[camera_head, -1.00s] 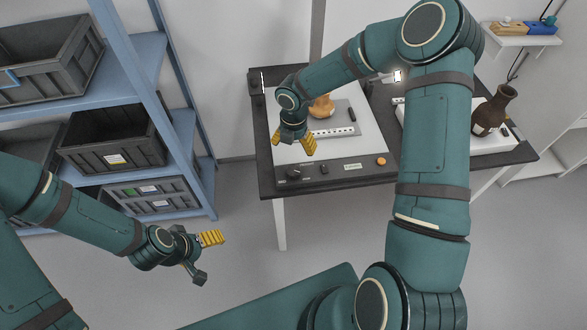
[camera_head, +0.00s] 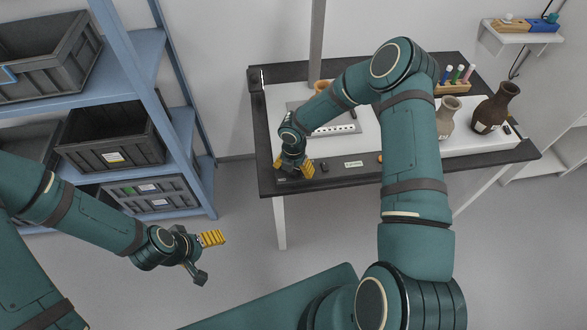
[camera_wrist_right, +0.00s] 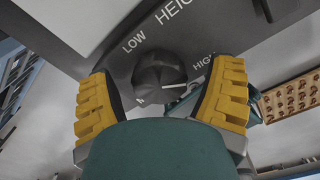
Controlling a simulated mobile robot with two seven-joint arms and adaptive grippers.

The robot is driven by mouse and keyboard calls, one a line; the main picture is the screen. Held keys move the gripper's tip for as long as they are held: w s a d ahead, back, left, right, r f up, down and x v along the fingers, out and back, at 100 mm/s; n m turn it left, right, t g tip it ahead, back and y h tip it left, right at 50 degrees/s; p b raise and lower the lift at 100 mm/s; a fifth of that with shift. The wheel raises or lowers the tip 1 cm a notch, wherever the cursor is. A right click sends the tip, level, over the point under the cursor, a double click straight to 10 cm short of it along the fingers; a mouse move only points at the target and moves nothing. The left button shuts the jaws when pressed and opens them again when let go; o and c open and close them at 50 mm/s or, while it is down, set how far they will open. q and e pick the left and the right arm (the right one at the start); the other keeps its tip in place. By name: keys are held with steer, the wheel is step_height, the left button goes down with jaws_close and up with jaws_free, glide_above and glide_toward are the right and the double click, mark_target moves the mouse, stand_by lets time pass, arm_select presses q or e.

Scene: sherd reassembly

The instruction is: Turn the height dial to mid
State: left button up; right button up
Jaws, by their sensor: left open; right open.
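The height dial (camera_wrist_right: 160,75) is a dark round knob in the right wrist view, with LOW, HEIGHT and HIGH lettering around it. A short white line shows beside its lower right edge, below the HIGH label; lettering at its lower left is partly hidden. My right gripper (camera_wrist_right: 162,98) is open, its yellow fingers on either side of the dial; contact cannot be told. In the head view, my right gripper (camera_head: 293,167) is at the front left of the table and covers the dial. My left gripper (camera_head: 206,257) is open and empty, over the floor.
The dark-edged table (camera_head: 258,150) carries a slotted grey block (camera_head: 345,128), a grey-brown vase (camera_head: 447,115), a dark brown vase (camera_head: 495,108) and a rack of coloured tubes (camera_head: 452,88). A blue shelf (camera_head: 135,75) with grey bins stands left. Open floor lies between.

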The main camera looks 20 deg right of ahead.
steer(key=c, duration=1.2)
